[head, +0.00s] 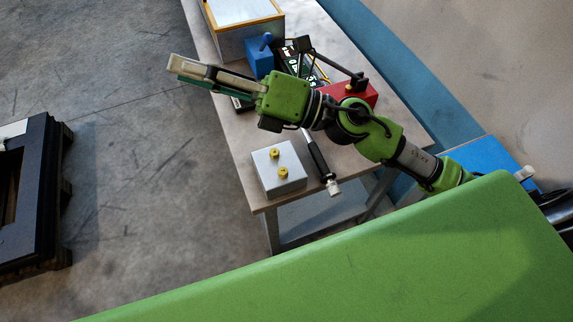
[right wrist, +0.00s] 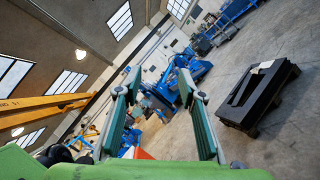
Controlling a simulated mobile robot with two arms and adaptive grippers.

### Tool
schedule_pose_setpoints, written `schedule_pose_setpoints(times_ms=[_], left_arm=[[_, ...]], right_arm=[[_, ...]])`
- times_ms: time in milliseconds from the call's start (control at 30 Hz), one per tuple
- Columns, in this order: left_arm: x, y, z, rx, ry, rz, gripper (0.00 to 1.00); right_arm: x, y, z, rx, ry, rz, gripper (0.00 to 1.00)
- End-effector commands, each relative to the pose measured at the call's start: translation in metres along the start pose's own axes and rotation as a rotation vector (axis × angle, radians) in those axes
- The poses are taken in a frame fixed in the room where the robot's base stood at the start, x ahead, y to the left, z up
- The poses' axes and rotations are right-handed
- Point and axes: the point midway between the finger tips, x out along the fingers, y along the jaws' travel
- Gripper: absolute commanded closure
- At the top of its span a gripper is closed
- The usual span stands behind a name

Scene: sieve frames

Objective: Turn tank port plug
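A pale grey box (head: 284,182), probably the tank, sits near the front corner of the workbench. Two yellow plugs (head: 274,153) stand on its top, one behind the other (head: 283,171). My right gripper (head: 180,72) reaches out past the bench's left edge, well above and to the left of the box. In the right wrist view its two green fingers (right wrist: 159,84) are wide apart with nothing between them. That view looks across the hall, and the box is not in it. My left gripper is in neither view.
A dark frame on a pallet (head: 40,190) stands on the floor at left.

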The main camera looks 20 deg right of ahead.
Motion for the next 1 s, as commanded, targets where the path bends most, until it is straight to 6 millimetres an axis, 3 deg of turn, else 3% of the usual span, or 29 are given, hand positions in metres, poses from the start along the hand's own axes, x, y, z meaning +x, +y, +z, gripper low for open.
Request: schedule_pose_setpoints(times_ms=[100, 167, 233, 300, 400, 500, 567, 733, 1000], left_arm=[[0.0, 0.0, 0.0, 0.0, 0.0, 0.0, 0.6], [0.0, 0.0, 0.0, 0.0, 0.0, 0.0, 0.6], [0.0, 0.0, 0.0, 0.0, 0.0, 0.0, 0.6], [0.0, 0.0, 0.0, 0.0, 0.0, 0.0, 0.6], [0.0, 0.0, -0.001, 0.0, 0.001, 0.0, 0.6], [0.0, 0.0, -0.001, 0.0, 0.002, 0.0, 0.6], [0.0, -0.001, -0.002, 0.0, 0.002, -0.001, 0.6], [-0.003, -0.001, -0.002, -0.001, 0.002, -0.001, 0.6], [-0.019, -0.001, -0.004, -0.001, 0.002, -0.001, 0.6]], right_arm=[[-0.013, -0.019, -0.054, -0.308, 0.36, -0.033, 0.64], [-0.033, -0.04, -0.074, -0.445, 0.542, -0.072, 0.64], [-0.066, -0.072, -0.086, -0.588, 0.751, -0.138, 0.64], [-0.105, -0.103, -0.084, -0.704, 0.944, -0.219, 0.64], [-0.16, -0.138, -0.067, -0.814, 1.172, -0.342, 0.64], [-0.203, -0.158, -0.045, -0.867, 1.329, -0.444, 0.64], [-0.221, -0.163, -0.035, -0.883, 1.39, -0.486, 0.64], [-0.237, -0.172, -0.029, -0.893, 1.451, -0.528, 0.64], [-0.231, -0.204, -0.059, -0.886, 1.45, -0.522, 0.64]])
